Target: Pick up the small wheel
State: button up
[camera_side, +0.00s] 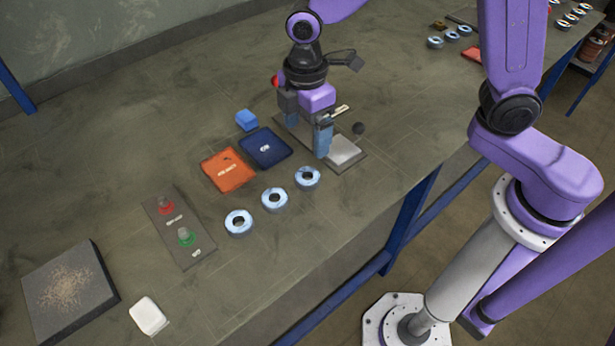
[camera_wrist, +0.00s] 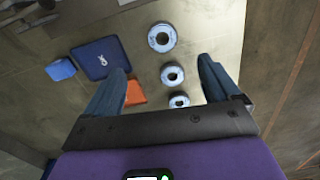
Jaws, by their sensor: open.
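Three pale blue-and-white ring-shaped wheels lie flat in a row on the table: a left one (camera_side: 229,226), a middle one (camera_side: 265,202) and a right one (camera_side: 299,182). They also show as a column in the wrist view: top wheel (camera_wrist: 153,42), middle wheel (camera_wrist: 164,79) and bottom wheel (camera_wrist: 172,104). My gripper (camera_side: 306,124) is open and empty, above the table behind the right wheel. In the wrist view my gripper (camera_wrist: 163,66) has its fingers apart, with the wheels showing between them.
An orange tray (camera_side: 228,170), a navy tray (camera_side: 265,149) and a blue block (camera_side: 247,120) lie behind the wheels. A panel with red and green knobs (camera_side: 178,226), a grey slab (camera_side: 70,295) and a white block (camera_side: 148,316) are to the left. A pale pad (camera_side: 344,151) lies right of my gripper.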

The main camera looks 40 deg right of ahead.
send_over(307, 172)
jog(key=f, duration=0.6)
jog(key=shift+s+a+f, duration=0.25)
jog(key=shift+a+f, duration=0.05)
jog(key=shift+s+f, duration=0.2)
jog(key=shift+f, duration=2.4)
jog(key=c, duration=1.2)
